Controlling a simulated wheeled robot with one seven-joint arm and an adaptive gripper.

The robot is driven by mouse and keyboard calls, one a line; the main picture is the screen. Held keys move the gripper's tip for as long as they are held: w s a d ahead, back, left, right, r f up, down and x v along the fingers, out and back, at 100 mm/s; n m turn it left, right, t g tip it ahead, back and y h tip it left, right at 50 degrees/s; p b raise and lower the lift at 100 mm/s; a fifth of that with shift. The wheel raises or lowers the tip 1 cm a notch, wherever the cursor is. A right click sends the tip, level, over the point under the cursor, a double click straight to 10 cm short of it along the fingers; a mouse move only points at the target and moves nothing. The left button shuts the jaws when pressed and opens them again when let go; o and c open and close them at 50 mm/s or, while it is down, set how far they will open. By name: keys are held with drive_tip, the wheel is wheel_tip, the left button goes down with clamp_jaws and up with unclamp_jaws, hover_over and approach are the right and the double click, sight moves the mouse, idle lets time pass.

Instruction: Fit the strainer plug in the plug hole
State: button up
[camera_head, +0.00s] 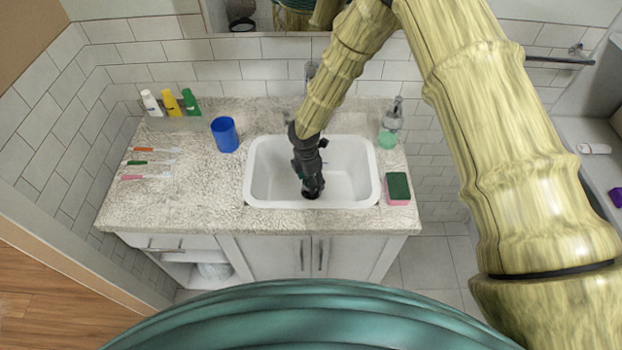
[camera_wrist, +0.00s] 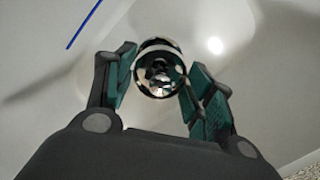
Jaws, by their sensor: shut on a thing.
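My gripper (camera_head: 311,184) reaches down into the white sink basin (camera_head: 262,182). In the wrist view my gripper (camera_wrist: 158,82) is shut on a shiny round metal piece, the strainer plug (camera_wrist: 158,58), held between its green finger pads. The basin (camera_wrist: 125,28) lies around and below it. The plug hole does not show; my gripper and the plug cover that part of the view. I cannot tell whether the plug touches the basin floor.
A blue cup (camera_head: 225,134) stands left of the sink. A soap bottle (camera_head: 389,125) and a green-and-pink sponge (camera_head: 398,187) are at its right. Toothbrushes (camera_head: 148,162) and several small bottles (camera_head: 171,102) are at the left. The basin walls surround my gripper.

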drive_tip(key=shift+f+b, duration=1)
drive_tip(key=shift+f, duration=0.65)
drive_tip(key=o, duration=1.1)
drive_tip(key=shift+r, duration=0.1)
drive_tip(key=r, duration=0.8)
drive_tip(key=a+r, duration=0.1)
drive_tip(key=r, duration=0.2)
drive_tip(key=shift+s+r, duration=0.25)
drive_tip(key=shift+r, duration=0.15)
